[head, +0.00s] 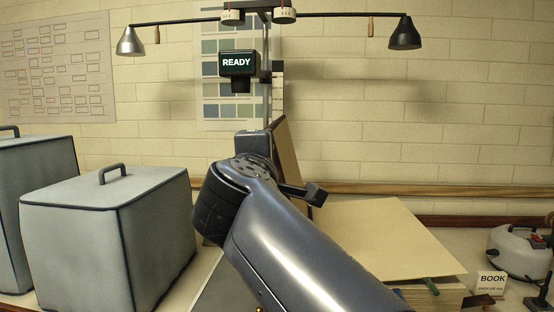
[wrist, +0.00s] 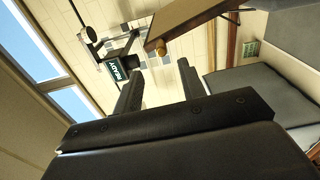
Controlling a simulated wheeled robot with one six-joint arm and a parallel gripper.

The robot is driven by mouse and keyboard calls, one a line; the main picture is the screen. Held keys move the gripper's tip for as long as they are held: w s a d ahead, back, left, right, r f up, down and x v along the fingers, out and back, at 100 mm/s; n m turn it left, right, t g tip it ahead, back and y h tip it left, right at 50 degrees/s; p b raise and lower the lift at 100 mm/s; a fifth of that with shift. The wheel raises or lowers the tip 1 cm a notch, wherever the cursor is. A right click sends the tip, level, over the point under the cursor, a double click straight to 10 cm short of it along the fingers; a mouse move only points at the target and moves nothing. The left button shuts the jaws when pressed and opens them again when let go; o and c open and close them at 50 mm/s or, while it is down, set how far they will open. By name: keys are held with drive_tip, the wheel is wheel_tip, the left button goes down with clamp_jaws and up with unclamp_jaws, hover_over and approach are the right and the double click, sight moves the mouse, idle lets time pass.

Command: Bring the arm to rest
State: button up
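My arm rises from the bottom of the head view and bends at a dark joint in the middle. A dark bar shows just right of that joint; I cannot tell whether it is part of my gripper. In the wrist view my gripper (wrist: 160,64) has its two dark fingers apart, with nothing held between them. The wrist view is tilted, with the wall, a window and the READY display (wrist: 118,70) beyond the fingers. The same READY display (head: 238,63) is upright on a post in the head view.
Grey covered boxes with handles stand at left, the nearer one (head: 110,240) beside my arm. A tan board (head: 385,235) lies at right. A BOOK card (head: 490,283) and a white device (head: 518,250) are at far right. Two lamps (head: 404,36) hang above.

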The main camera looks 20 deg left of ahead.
drive_tip(key=shift+w, duration=0.1)
drive_tip(key=p+x, duration=0.2)
drive_tip(key=x, duration=0.6)
drive_tip(key=shift+w, duration=0.3)
drive_tip(key=shift+s+a+f, duration=0.1)
drive_tip(key=shift+a, duration=0.05)
drive_tip(key=b+v, duration=0.2)
drive_tip(key=v, duration=0.6)
drive_tip(key=d+p+x, duration=0.1)
drive_tip(key=p+x, duration=0.2)
drive_tip(key=x, duration=0.7)
drive_tip(key=w+d+m, duration=0.2)
drive_tip(key=d, duration=0.5)
drive_tip(key=w+d+r+m, duration=0.1)
drive_tip(key=w+d+m, duration=0.2)
drive_tip(key=d, duration=0.4)
drive_tip(key=shift+w+p, duration=0.3)
drive_tip(key=shift+p, duration=0.05)
drive_tip(key=shift+d+f, duration=0.1)
drive_tip(key=shift+d, duration=0.05)
